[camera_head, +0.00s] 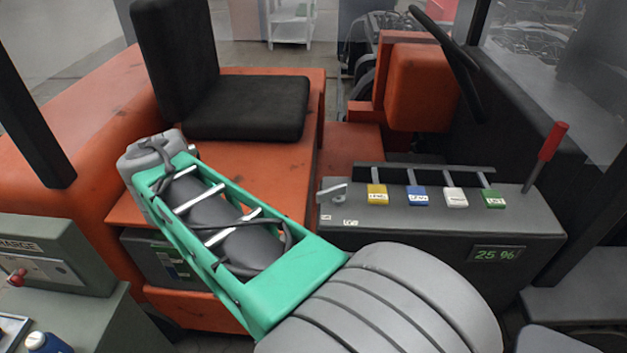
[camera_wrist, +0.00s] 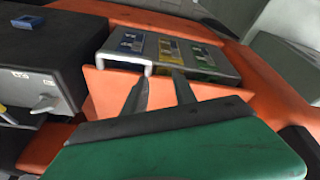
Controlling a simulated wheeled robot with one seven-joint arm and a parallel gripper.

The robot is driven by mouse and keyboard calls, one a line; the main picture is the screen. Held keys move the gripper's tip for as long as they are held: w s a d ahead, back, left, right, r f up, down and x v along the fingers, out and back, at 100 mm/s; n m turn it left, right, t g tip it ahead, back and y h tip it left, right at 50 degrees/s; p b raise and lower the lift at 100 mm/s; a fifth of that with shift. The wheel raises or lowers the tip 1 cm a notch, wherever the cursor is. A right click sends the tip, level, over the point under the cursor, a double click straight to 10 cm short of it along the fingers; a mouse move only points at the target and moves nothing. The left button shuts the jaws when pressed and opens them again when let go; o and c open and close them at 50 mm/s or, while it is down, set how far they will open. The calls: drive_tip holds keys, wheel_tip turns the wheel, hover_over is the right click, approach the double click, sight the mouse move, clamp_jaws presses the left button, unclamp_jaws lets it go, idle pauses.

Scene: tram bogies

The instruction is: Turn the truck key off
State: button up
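The truck key (camera_head: 333,192) is a light grey handle on the left end of the dark grey console (camera_head: 420,225), above two small white labels. In the wrist view the key (camera_wrist: 47,104) is at the left, on the console face (camera_wrist: 30,90). My gripper (camera_wrist: 160,78) shows in the wrist view with two grey fingers apart and nothing between them. It is to the right of the key and does not touch it. In the head view my green forearm crosses the middle, and the fingers are hidden.
Levers with yellow (camera_head: 377,194), blue (camera_head: 417,196), white (camera_head: 455,197) and green (camera_head: 493,198) tags stand on the console, with a red-topped lever (camera_head: 552,141). A display (camera_head: 497,254) reads 25 %. A grey box (camera_wrist: 170,55) with coloured labels lies beyond my fingers. A black seat (camera_head: 245,105) is behind.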

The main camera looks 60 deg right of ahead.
drive_tip(key=s+d+r+m+g+h, duration=0.1)
drive_tip(key=s+d+r+m+g, duration=0.15)
drive_tip(key=d+m, duration=0.6)
drive_tip(key=m+g, duration=0.2)
drive_tip(key=m, duration=0.6)
approach(336, 187)
drive_tip(key=shift+w+d+f+b, duration=0.1)
drive_tip(key=shift+w+f+b, duration=0.1)
drive_tip(key=shift+f, duration=0.3)
drive_tip(key=shift+w+d+f+b, duration=0.1)
drive_tip(key=shift+w+f+b, duration=0.1)
drive_tip(key=shift+f, duration=0.25)
drive_tip(key=shift+s+d+f+m, duration=0.15)
drive_tip(key=shift+s+d+m, duration=0.1)
drive_tip(key=shift+s, duration=0.3)
drive_tip(key=b+x, duration=0.1)
drive_tip(key=x, duration=0.5)
drive_tip(key=shift+s+d+f, duration=0.1)
drive_tip(key=shift+s+f, duration=0.1)
drive_tip(key=shift+f, duration=0.05)
drive_tip(key=shift+d+f, duration=0.1)
drive_tip(key=shift+f, duration=0.1)
drive_tip(key=shift+c, duration=0.3)
clamp_jaws()
